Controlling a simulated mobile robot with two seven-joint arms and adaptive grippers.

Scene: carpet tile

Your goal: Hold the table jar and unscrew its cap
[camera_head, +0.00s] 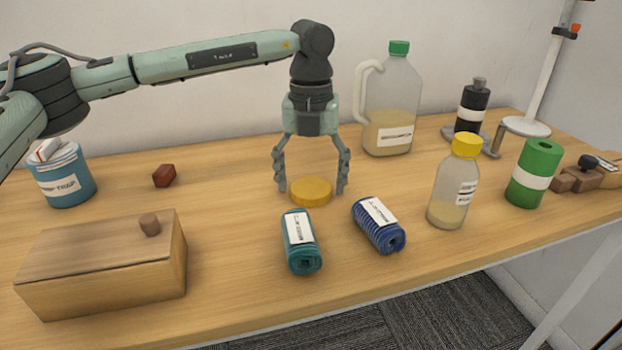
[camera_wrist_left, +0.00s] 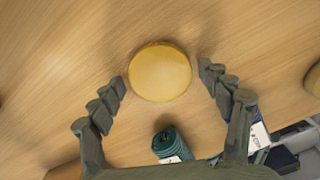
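A jar (camera_head: 448,200) with a yellow cap (camera_head: 467,146) stands upright on the table at right of centre; its see-through body holds a pale yellowish content and bears a white label. The cap is on the jar. My left gripper (camera_head: 312,187) points down, well left of the jar, with its fingers spread. A flat round yellow disc (camera_head: 311,193) lies on the table between and below the fingertips. In the left wrist view the disc (camera_wrist_left: 160,72) sits between the open fingers, with a gap on both sides. My right gripper is not in view.
A teal roll (camera_head: 300,242) and a blue roll (camera_head: 379,226) lie in front of the disc. A large jug (camera_head: 392,105) stands behind. A green cylinder (camera_head: 535,175) stands right of the jar. A wooden box (camera_head: 100,270) and blue tin (camera_head: 65,180) are left.

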